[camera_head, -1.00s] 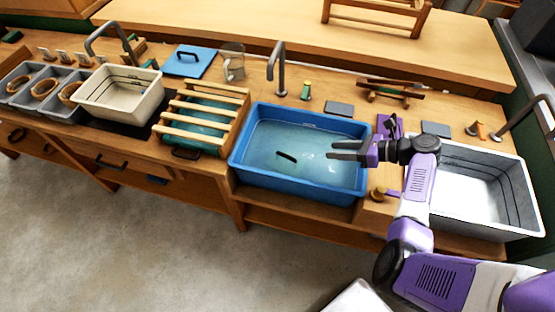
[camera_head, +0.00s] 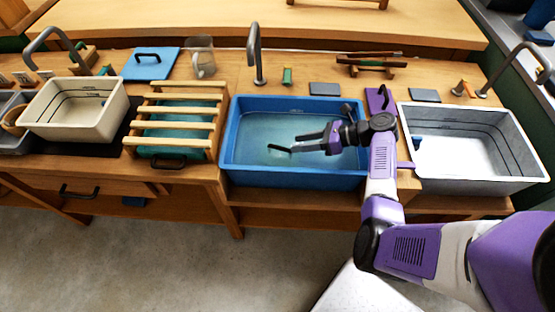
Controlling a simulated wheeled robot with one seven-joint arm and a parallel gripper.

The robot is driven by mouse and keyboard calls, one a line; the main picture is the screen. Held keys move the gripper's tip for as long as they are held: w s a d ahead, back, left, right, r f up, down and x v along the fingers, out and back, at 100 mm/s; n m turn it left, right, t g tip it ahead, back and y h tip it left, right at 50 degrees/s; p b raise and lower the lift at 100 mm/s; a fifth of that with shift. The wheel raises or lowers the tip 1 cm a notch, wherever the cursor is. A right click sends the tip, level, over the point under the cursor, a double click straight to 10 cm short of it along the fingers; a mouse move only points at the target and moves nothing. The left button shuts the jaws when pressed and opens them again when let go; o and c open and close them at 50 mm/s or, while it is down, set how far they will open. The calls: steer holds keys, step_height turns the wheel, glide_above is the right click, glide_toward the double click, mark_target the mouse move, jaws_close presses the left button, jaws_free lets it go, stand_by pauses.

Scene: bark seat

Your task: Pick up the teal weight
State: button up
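My gripper (camera_head: 294,144) is over the blue tub (camera_head: 226,150), its two fingers apart and pointing left. It looks empty. A dark bar (camera_head: 279,148) shows in the tub's water just left of the fingertips; I cannot tell whether they touch. No thing is clearly a teal weight. A small green-teal piece (camera_head: 287,77) stands on the counter behind the tub. A small blue piece (camera_head: 416,143) shows inside the grey basin (camera_head: 480,187) at the right, partly hidden in shade.
A wooden slatted rack (camera_head: 180,112) and a cream basin (camera_head: 75,118) stand left of the tub. A tap (camera_head: 255,55) rises behind the tub. A grey plate (camera_head: 323,89), a purple board (camera_head: 380,101) and a wooden stand (camera_head: 372,68) lie on the counter behind.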

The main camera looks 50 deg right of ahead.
mark_target(280, 147)
steer(key=shift+d+f+b+x, duration=0.1)
steer(key=shift+f+b+x, duration=0.15)
steer(key=shift+x, duration=1.2)
steer(key=shift+d+f+b+x, duration=0.15)
steer(key=shift+b+x, duration=0.15)
steer(key=shift+x, duration=1.1)
steer(key=shift+d+f+b+x, duration=0.1)
steer(key=shift+f+b+x, duration=0.2)
steer(key=shift+x, duration=1.15)
steer(key=shift+s, duration=0.25)
steer(key=shift+c, duration=0.5)
steer(key=shift+r, duration=0.1)
jaws_close()
